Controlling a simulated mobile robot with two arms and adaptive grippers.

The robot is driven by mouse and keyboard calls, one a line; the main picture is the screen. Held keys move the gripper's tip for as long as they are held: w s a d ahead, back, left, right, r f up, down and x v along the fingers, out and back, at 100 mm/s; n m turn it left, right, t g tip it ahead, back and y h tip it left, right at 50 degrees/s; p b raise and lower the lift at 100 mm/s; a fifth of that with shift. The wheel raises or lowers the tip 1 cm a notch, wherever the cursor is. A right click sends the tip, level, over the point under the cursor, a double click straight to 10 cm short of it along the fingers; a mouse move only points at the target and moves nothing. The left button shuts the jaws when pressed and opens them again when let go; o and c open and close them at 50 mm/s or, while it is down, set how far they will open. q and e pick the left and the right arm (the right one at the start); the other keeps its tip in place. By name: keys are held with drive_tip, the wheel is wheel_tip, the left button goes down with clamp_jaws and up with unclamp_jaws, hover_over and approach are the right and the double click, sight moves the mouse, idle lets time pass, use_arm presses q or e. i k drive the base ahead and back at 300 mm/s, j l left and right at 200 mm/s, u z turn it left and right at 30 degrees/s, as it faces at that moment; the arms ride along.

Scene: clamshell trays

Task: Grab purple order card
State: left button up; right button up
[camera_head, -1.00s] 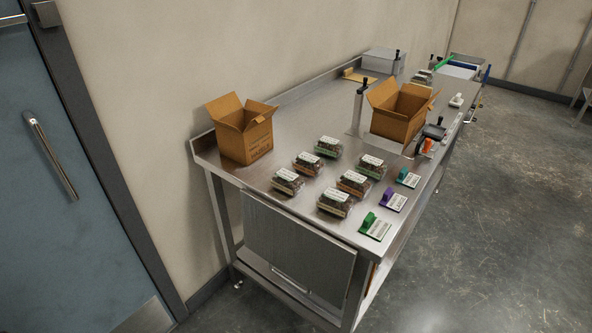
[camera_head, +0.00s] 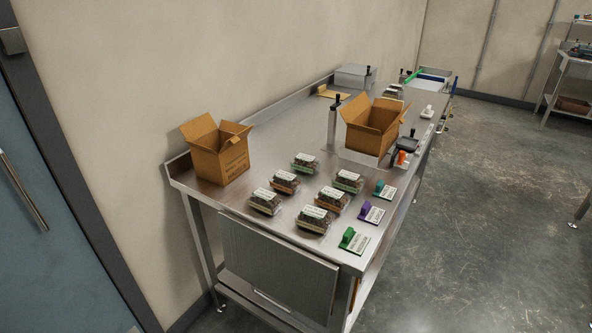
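The purple order card (camera_head: 371,213) lies near the right edge of the steel table (camera_head: 290,112), a white labelled card with a purple block on its left side. It sits between a teal card (camera_head: 384,190) behind it and a green card (camera_head: 354,241) in front. Several clear clamshell trays with dark contents and white labels, such as this one (camera_head: 331,199), stand in two rows to its left. Neither of my grippers is in view.
An open cardboard box (camera_head: 218,155) stands at the table's left rear corner. Another open box (camera_head: 371,128) stands farther along, with a dark handheld device (camera_head: 405,146) beside it. A blue door (camera_head: 22,230) is at the left. Open floor (camera_head: 480,200) lies to the right.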

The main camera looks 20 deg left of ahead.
sight(369, 213)
drive_tip(key=u, duration=0.35)
drive_tip(key=i+l+u, duration=0.15)
drive_tip(key=u, duration=0.25)
drive_tip(key=i+l+u, duration=0.1)
drive_tip(key=l+u, duration=0.5)
drive_tip(key=u, duration=0.25)
drive_tip(key=l+u, duration=0.4)
drive_tip(key=i+j, duration=0.05)
